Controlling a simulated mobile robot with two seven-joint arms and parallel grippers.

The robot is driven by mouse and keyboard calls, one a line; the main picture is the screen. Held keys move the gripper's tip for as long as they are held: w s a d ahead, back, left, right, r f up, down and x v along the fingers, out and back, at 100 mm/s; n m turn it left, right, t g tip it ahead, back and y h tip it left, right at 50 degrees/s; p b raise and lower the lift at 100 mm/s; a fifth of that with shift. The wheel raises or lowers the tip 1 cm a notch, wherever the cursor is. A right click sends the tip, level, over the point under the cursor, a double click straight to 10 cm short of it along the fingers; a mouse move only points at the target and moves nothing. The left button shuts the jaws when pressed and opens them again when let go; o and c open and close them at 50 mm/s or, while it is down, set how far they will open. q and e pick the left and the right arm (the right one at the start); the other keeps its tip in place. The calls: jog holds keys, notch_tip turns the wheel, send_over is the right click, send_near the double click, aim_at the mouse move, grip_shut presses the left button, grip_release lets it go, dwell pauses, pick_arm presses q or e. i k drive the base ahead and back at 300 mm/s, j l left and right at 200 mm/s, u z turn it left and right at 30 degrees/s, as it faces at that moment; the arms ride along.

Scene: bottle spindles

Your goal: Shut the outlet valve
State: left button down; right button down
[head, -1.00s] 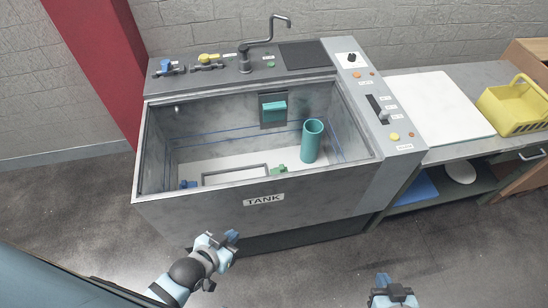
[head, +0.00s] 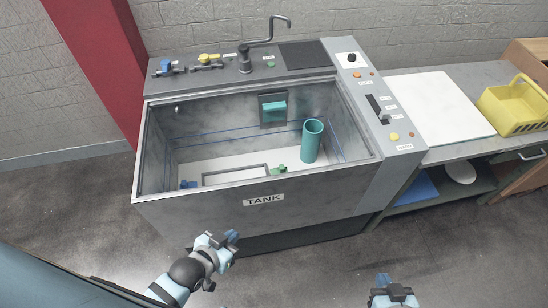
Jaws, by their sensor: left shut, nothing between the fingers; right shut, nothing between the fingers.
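The open grey tank (head: 320,200) stands in front of me, with a "TANK" label on its front wall. On its back-left ledge are a blue-handled valve (head: 165,67) and a yellow-handled valve (head: 208,58). Inside, low behind the front wall, are a small blue part (head: 188,184) and a small green part (head: 279,170), both partly hidden. The small labels are unreadable, so I cannot tell which fitting is the outlet valve. My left gripper (head: 231,238) is shut and empty, in front of the tank. My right gripper (head: 383,280) is shut and empty at the bottom, right of centre.
A teal cylinder (head: 312,141) stands in the tank, right of centre. A teal-flapped box (head: 273,108) is on the back wall. A faucet (head: 262,43) rises behind. A control panel (head: 378,105) runs along the right. A white board (head: 440,105) and yellow basket (head: 515,105) lie farther right.

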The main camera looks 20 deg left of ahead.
aim_at(204, 58)
jog(key=k+j+z, duration=0.3)
jog(key=j+z, duration=0.2)
jog(key=k+j+z, duration=0.65)
jog(key=z, duration=0.25)
jog(key=k+j+z, duration=0.15)
jog(key=z, duration=0.25)
jog(key=k+z, duration=0.25)
jog(key=z, duration=0.2)
jog(key=k+j+z, duration=0.15)
jog(key=z, duration=0.25)
jog(key=k+z, duration=0.8)
jog(key=k+j+z, duration=0.1)
jog(key=k+z, duration=0.8)
jog(key=k+j+u, duration=0.25)
jog(key=k, duration=0.2)
jog(key=k+j+u, duration=0.25)
jog(key=k, duration=0.15)
jog(key=k+j+u, duration=0.7)
